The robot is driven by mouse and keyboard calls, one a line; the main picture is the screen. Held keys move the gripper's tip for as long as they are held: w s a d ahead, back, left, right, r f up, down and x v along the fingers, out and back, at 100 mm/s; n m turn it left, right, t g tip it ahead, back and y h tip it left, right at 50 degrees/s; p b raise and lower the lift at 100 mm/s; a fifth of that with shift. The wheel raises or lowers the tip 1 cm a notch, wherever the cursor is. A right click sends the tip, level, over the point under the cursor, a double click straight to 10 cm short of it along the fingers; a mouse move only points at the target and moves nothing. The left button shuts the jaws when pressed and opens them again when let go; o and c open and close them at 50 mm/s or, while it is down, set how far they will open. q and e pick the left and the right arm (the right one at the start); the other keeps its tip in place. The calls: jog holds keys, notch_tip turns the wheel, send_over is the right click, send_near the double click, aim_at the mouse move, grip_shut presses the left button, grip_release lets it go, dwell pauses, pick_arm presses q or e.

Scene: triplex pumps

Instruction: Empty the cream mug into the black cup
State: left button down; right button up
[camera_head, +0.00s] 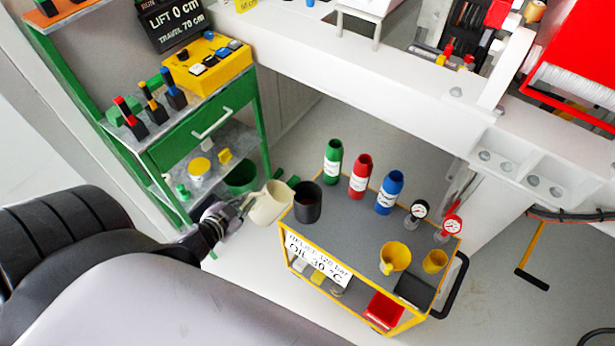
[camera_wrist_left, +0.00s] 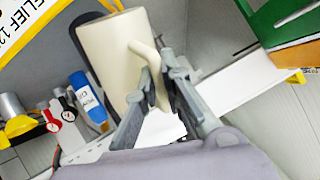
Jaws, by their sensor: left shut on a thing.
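My left gripper (camera_head: 226,217) is shut on the handle of the cream mug (camera_head: 266,205). The mug is tilted, its mouth toward the black cup (camera_head: 307,203), just beyond the left edge of the cart top. The black cup stands upright at the cart's left corner, with something dark reddish-brown inside. In the left wrist view, the gripper's fingers (camera_wrist_left: 160,92) are around the handle of the cream mug (camera_wrist_left: 117,60), and the black cup (camera_wrist_left: 88,40) is partly hidden behind the mug. I cannot see the mug's contents. My right gripper is not in view.
A green workbench (camera_head: 196,130) stands at left. A white beam (camera_head: 370,85) runs behind the cart.

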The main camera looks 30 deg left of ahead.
pick_arm(q)
jog(key=s+a+f+n+t+b, duration=0.1)
jog(key=f+t+b, duration=0.1)
jog(key=b, duration=0.3)
jog(key=s+a+f+n+t+h+b, duration=0.1)
jog(key=s+f+t+b, duration=0.1)
jog(key=f+b, duration=0.2)
jog(key=s+a+f+n+t+b, duration=0.1)
jog(key=f+t+b, duration=0.1)
jog(key=b, duration=0.5)
jog(key=shift+s+f, duration=0.25)
jog(key=shift+f, duration=0.3)
